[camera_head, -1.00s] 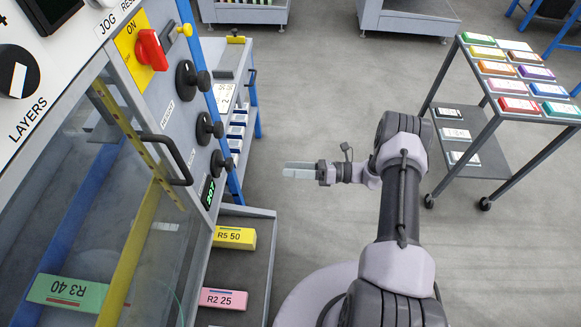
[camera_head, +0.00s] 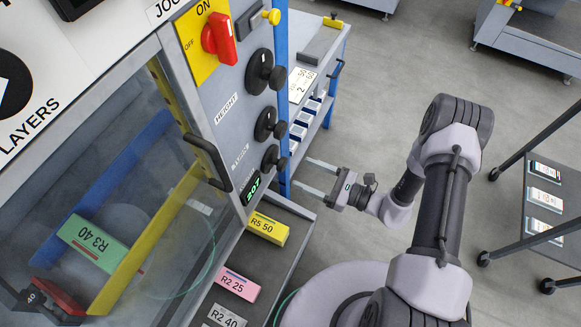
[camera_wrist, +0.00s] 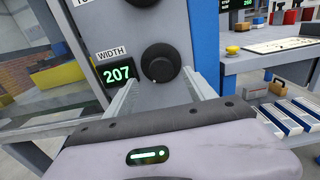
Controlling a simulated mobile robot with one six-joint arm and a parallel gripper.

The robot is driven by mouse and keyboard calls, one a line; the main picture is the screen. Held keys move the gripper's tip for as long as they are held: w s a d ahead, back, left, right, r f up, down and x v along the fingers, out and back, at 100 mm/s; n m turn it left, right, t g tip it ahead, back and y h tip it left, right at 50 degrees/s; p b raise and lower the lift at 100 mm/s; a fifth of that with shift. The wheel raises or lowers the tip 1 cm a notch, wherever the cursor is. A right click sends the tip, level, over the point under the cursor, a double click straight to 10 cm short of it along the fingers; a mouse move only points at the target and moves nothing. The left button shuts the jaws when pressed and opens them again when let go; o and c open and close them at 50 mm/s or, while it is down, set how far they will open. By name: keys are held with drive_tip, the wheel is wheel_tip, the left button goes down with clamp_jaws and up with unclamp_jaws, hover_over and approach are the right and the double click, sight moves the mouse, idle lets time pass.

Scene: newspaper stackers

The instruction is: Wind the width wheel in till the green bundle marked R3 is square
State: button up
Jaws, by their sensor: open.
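The width wheel (camera_wrist: 160,62) is a dark knob with a small crank handle, right of the green display (camera_wrist: 118,73) reading 207 under the label WIDTH. It is the lowest wheel (camera_head: 271,158) in the head view. My gripper (camera_head: 314,175) is open and empty, right of the wheel and apart from it. Its fingers (camera_wrist: 163,88) point toward the wheel.
Two more wheels (camera_head: 264,70) and a red switch (camera_head: 219,39) sit higher on the panel. A black door handle (camera_head: 208,162) sticks out left of the wheels. A tray below holds a yellow bundle (camera_head: 268,229) and a pink bundle (camera_head: 237,284). Open floor lies right of the gripper.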

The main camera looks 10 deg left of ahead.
sight(285, 164)
drive_tip(key=b+x, duration=0.1)
drive_tip(key=x, duration=0.4)
drive_tip(key=shift+w+a, duration=0.2)
drive_tip(key=shift+a, duration=0.1)
drive_tip(key=c, duration=1.2)
drive_tip(key=shift+m, duration=0.5)
drive_tip(key=shift+c, duration=0.7)
drive_tip(key=o, duration=1.3)
drive_tip(key=shift+o, duration=0.2)
drive_tip(key=shift+d, duration=0.15)
drive_tip(key=p+v, duration=0.4)
drive_tip(key=v, duration=1.3)
drive_tip(key=shift+s, duration=0.1)
